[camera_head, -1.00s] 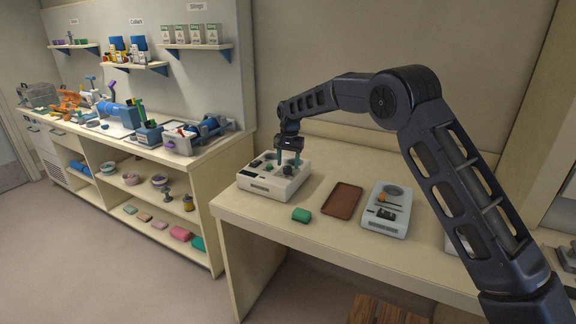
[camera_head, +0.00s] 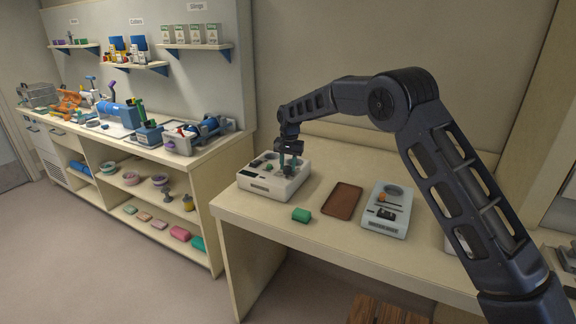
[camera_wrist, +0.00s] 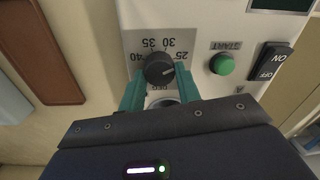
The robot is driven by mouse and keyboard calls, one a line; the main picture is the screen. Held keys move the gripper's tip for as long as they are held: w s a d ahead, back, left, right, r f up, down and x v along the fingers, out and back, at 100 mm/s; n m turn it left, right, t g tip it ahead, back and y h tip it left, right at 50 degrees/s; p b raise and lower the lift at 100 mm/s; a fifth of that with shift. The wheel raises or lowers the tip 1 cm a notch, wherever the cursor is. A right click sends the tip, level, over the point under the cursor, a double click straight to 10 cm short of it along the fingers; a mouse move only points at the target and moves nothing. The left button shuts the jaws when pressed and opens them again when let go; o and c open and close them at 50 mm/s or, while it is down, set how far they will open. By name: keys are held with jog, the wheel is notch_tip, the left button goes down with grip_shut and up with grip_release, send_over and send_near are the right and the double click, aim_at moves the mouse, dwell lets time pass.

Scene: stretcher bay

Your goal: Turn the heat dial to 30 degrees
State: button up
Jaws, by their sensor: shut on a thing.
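The heat dial (camera_wrist: 158,70) is a dark round knob on a pale panel. Its scale of 25, 30, 35 and 40 appears upside down in the wrist view, with DEG on the opposite side of the knob. My gripper (camera_wrist: 161,76) has teal fingers on either side of the dial and is shut on it. The knob's pointer is too small to read surely. In the head view my gripper (camera_head: 290,163) reaches down onto the white box (camera_head: 268,187) that carries the dial; the fingers partly hide the knob there.
On the panel beside the dial are a green START button (camera_wrist: 222,64) and a black ON/OFF switch (camera_wrist: 271,61). Bare bench lies in front.

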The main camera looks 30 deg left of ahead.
jog(key=n, duration=0.4)
jog(key=shift+n, duration=0.3)
jog(key=shift+a+n, duration=0.1)
jog(key=shift+n, duration=1.8)
jog(key=shift+g, duration=0.3)
jog(key=o, duration=1)
jog(key=shift+r, duration=0.1)
